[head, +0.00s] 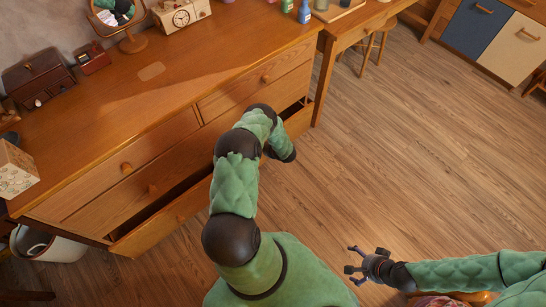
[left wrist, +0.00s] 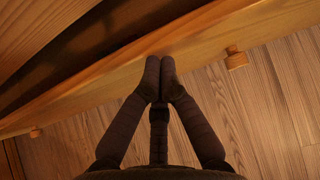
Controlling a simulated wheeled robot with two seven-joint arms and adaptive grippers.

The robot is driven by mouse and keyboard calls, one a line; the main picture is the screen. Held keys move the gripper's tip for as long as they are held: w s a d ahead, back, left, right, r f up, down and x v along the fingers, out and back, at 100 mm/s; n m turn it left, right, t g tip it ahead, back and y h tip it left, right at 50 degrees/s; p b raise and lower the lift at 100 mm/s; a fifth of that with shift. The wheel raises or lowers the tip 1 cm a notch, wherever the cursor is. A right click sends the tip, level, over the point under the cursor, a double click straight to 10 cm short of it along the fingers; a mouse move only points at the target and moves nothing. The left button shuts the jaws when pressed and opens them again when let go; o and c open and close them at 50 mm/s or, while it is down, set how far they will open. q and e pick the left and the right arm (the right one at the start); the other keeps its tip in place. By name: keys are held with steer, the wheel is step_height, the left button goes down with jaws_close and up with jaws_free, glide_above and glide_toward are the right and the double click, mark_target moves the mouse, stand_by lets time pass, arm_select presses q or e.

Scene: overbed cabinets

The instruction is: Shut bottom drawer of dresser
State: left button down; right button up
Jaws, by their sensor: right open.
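The wooden dresser (head: 130,135) stands at the left and centre of the head view. Its bottom drawer (head: 148,235) is pulled partly out, with a dark gap behind its front. In the left wrist view the drawer front (left wrist: 110,85) crosses slantwise, with a round knob (left wrist: 235,58) to the right of my fingers. My left gripper (left wrist: 160,66) has its fingertips together, empty, at the drawer front; I cannot tell whether they touch it. It is hidden in the head view by my left arm. My right gripper (head: 356,262) is open and empty above the floor, away from the dresser.
The upper drawers look shut. A white bin (head: 62,247) stands by the dresser's left end. A mirror (head: 118,15), clock (head: 181,17) and small boxes sit on top. A desk (head: 345,25) adjoins at the right. The wooden floor (head: 400,160) right of the dresser is clear.

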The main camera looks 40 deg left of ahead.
arm_select(q)
steer(key=a, duration=0.7)
steer(key=shift+w, duration=0.35)
steer(key=shift+r, duration=0.15)
